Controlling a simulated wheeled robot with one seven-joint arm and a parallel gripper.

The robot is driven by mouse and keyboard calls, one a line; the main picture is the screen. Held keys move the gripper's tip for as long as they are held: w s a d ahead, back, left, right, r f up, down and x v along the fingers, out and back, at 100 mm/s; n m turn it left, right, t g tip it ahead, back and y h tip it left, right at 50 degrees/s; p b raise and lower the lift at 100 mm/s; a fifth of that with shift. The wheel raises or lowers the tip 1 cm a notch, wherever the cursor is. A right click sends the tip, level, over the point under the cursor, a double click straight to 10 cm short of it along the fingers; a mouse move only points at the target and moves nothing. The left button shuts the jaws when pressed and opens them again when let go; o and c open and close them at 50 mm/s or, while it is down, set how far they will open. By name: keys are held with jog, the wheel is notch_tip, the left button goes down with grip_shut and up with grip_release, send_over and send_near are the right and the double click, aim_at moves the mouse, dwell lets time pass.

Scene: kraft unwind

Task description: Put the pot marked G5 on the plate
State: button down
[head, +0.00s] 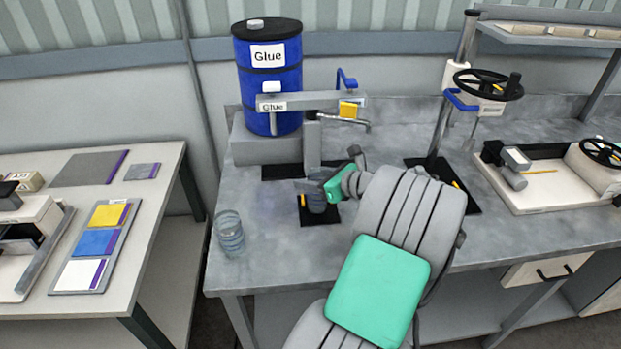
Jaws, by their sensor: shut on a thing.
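A translucent grey-blue pot (315,203) is at my gripper (318,187), which is shut on it below the glue tap. The pot is upright over a small black plate (323,219); I cannot tell whether its base touches the plate. My gripper's green wrist hides part of the pot's upper right. A second clear ribbed pot (230,236) stands upright near the bench's front left edge, apart from my gripper. No G5 mark is readable on either pot.
A blue glue drum (271,90) stands behind on a grey block, with a metal spout (357,121) beside it. A stand with a black handwheel (488,85) and a pale tray (540,195) are on the right. The bench (265,215) is clear between the two pots.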

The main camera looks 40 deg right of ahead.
jog(key=shift+f, duration=0.15)
jog(key=c, duration=0.6)
grip_release()
jog(key=v, duration=1.2)
